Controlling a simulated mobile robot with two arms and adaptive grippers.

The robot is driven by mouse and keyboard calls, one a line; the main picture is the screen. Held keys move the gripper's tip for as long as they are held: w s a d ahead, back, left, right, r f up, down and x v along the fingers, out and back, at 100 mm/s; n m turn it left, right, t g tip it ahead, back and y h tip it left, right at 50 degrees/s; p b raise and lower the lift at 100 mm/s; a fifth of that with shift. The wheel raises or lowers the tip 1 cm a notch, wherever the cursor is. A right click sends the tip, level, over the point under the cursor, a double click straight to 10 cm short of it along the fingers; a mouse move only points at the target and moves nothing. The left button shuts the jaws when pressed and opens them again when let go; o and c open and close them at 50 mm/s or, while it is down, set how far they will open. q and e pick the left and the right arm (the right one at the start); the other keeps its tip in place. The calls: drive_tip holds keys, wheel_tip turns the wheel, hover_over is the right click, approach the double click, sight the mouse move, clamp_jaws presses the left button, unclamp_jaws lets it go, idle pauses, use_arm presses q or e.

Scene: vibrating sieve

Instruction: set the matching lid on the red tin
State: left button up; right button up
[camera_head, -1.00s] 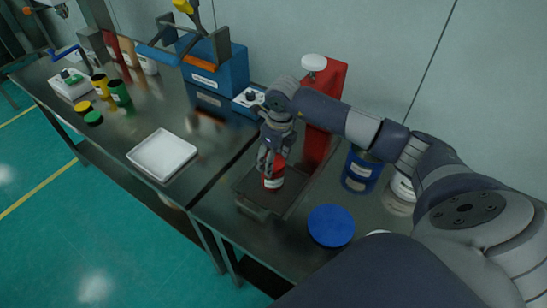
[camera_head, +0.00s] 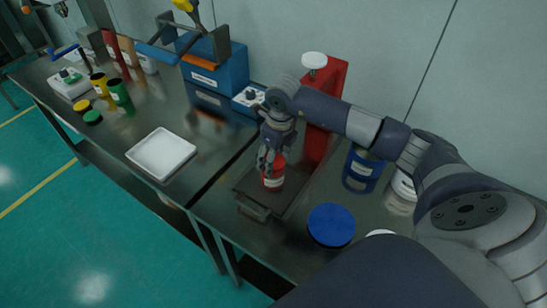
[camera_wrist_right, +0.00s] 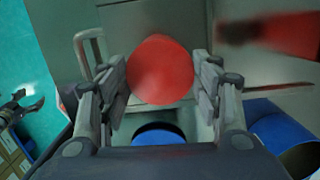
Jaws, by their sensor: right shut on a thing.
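The red tin (camera_head: 274,183), with a white label, stands upright on a dark metal plate (camera_head: 294,193) at the right part of the bench. My right gripper (camera_head: 268,166) points down over it. In the right wrist view a round, plain red lid (camera_wrist_right: 160,70) lies between the two fingers of my right gripper (camera_wrist_right: 160,85), which is shut on it. The lid covers the tin's mouth from this view. I cannot tell whether the lid rests fully on the tin's rim.
A blue lid (camera_head: 331,225) lies in front of the tin. A blue tin (camera_head: 362,171) and a red stand (camera_head: 325,112) are close on the right and behind. A white tray (camera_head: 161,154) lies left. Yellow (camera_head: 99,85) and green (camera_head: 119,95) tins stand further left.

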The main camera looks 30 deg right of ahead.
idle(0.3)
drive_tip(key=o, duration=0.9)
drive_tip(key=shift+c, duration=0.2)
drive_tip(key=shift+r+p, duration=2.4)
drive_tip(key=shift+r, duration=1.6)
